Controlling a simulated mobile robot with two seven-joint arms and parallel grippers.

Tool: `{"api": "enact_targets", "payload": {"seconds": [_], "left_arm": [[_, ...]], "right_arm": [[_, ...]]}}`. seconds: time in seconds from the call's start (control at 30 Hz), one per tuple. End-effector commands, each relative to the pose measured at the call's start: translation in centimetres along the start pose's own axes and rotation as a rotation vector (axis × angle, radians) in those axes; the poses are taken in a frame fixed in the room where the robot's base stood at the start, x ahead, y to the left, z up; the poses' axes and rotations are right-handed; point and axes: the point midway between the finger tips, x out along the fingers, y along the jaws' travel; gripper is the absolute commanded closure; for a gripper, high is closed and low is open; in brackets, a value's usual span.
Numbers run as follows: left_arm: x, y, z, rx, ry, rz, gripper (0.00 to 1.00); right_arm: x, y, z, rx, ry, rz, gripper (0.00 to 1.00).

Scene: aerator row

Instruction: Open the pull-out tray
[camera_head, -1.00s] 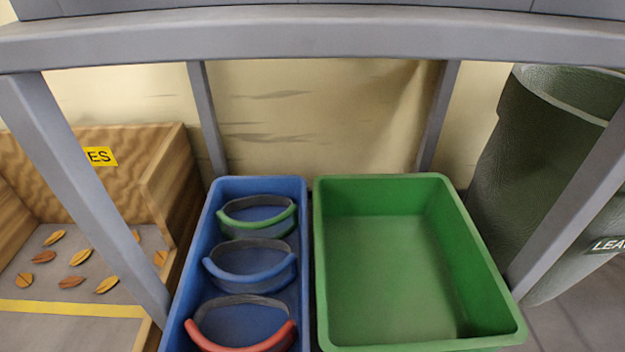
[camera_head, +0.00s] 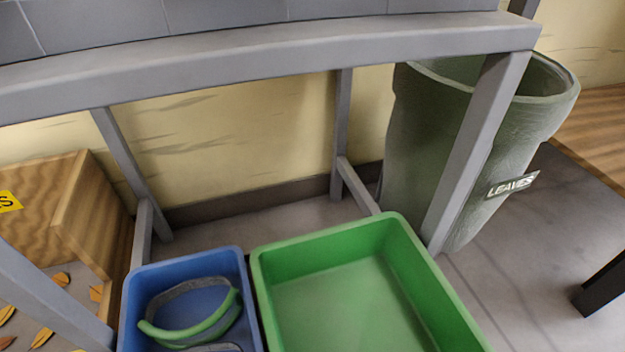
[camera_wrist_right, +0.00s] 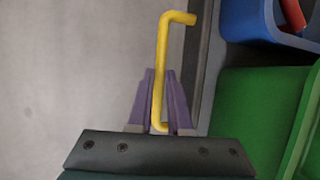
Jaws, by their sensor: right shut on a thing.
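The pull-out tray shows in the right wrist view as a grey edge (camera_wrist_right: 205,75) with a bent yellow handle (camera_wrist_right: 163,40). My right gripper (camera_wrist_right: 159,76) is shut on this handle, with its purple fingers on either side of the bar. The tray carries a blue bin (camera_head: 185,258) and a green bin (camera_head: 330,238). In the head view both stand forward of the rear legs of the grey frame, with bare floor behind them. The handle and my right gripper are outside the head view. My left gripper is in neither view.
The grey bench frame (camera_head: 270,60) spans above, and its front right leg (camera_head: 475,150) stands by the green bin's back corner. A dark green barrel labelled LEAVES (camera_head: 430,130) is right. A wooden box (camera_head: 90,215) with leaves is left.

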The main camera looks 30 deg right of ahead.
Motion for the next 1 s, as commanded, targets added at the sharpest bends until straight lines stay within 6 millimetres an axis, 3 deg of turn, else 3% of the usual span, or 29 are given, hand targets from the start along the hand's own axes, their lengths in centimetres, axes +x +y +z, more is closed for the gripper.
{"api": "enact_targets", "payload": {"seconds": [0.33,0.37,0.6,0.87,1.0], "left_arm": [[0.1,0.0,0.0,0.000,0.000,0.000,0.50],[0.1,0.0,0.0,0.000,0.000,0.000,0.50],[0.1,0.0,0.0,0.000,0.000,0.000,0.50],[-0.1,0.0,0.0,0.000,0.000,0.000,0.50],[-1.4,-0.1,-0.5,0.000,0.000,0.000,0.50]], "right_arm": [[0.0,0.3,-0.2,0.000,0.002,0.006,1.00],[0.0,0.3,-0.2,0.000,0.002,0.006,0.81],[0.0,0.2,-0.1,0.000,0.002,0.004,0.54],[-0.1,0.1,-0.1,0.000,0.001,0.003,0.53],[-1.8,0.1,0.0,0.000,0.002,0.003,0.53]]}}
